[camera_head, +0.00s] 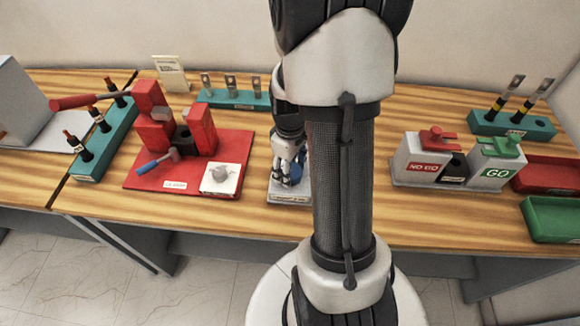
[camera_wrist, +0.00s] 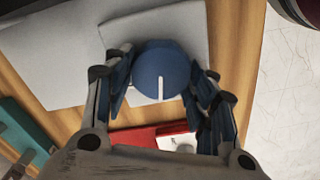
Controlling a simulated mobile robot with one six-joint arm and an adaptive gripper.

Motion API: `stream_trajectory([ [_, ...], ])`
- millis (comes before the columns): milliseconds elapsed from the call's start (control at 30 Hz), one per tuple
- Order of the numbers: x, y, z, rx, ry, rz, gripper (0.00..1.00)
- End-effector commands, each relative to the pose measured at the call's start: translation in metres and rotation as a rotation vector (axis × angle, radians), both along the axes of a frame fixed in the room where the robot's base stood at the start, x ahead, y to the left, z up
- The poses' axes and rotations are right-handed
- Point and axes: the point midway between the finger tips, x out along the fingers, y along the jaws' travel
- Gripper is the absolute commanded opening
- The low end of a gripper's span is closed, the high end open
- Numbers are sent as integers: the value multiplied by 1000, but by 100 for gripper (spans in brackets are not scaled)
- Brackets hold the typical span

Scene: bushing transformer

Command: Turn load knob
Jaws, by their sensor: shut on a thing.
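The load knob (camera_wrist: 160,72) is a round blue knob with a white pointer line, on a light grey box (camera_wrist: 62,50) seen in the wrist view. The pointer line runs toward the bottom of the wrist picture. My gripper (camera_wrist: 163,85) has one finger on each side of the knob and is shut on it. In the head view my gripper (camera_head: 290,165) is over a small grey box (camera_head: 290,197) near the front edge of the table, and my arm hides part of that area. Only a little blue shows between the fingers there.
Left of my gripper is a red base plate (camera_head: 150,178) with red blocks and a white panel (camera_head: 221,178). A teal rack (camera_head: 235,98) stands behind. NO GO (camera_head: 421,163) and GO (camera_head: 492,168) boxes stand on the right, beside red and green trays (camera_head: 555,218).

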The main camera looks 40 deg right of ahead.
Motion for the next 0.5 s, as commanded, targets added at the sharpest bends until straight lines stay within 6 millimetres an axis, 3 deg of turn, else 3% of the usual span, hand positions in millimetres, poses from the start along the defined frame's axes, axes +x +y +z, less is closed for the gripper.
stream_trajectory([
  [267,0,0,0,0,0,-1,28],
  [300,0,0,0,0,0,-1,54],
  [500,0,0,0,0,0,-1,68],
])
